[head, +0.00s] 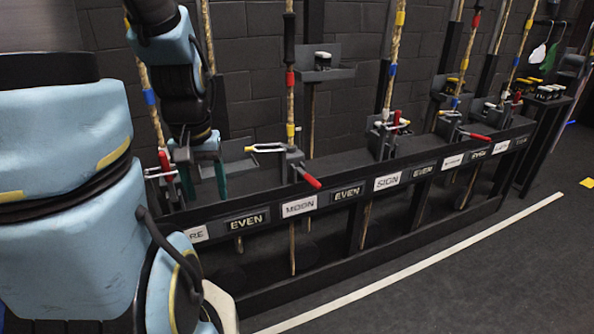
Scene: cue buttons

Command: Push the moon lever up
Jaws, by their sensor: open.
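The moon lever (308,179) has a red handle that angles down and to the right. It sits on the rail above the white MOON label (299,206), at a rope with a metal fork-shaped part beside it. My gripper (205,187) hangs left of the moon lever, with its two teal fingers apart and pointing down. It is apart from the red handle, and nothing shows between the fingers. My arm covers part of the rail at the left.
Another red-handled lever (165,164) is just left of my gripper. More levers and ropes line the dark rail (372,258) to the right, with SIGN (387,182) and EVEN labels. The floor in front, with a white line (400,270), is clear.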

